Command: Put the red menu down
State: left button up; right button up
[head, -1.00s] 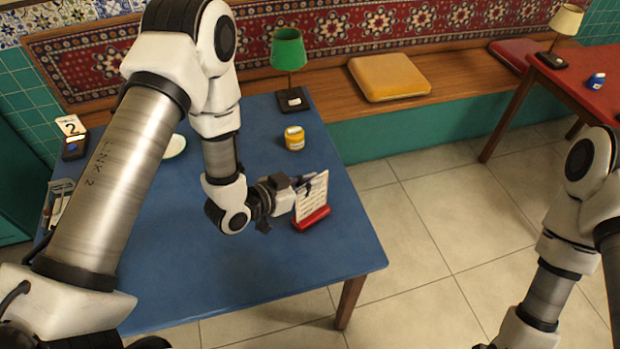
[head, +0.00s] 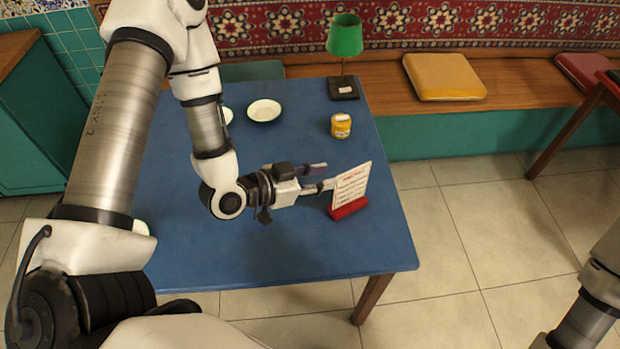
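The red menu (head: 348,208) is a white card with red print, standing in a red base. It stands upright on the blue table (head: 250,245), near the table's right edge. My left gripper (head: 323,177) is just left of the card, with its fingers spread and pointing right. The lower fingertip overlaps the card's left edge in the picture; whether it touches I cannot tell. Nothing shows between the fingers. My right gripper is out of view; only part of my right arm shows at the lower right.
A yellow jar (head: 340,126) and a green lamp (head: 344,42) stand toward the table's back right. A white bowl (head: 264,111) is at the back. A bench with a yellow cushion (head: 444,76) runs behind. The table's front is clear; open floor lies to the right.

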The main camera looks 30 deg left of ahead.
pick_arm(q)
jog(key=p+v, duration=0.2)
jog(key=v, duration=0.1)
jog(key=shift+s+a+r, duration=0.1)
jog(key=shift+s+r, duration=0.05)
jog(key=shift+s, duration=0.1)
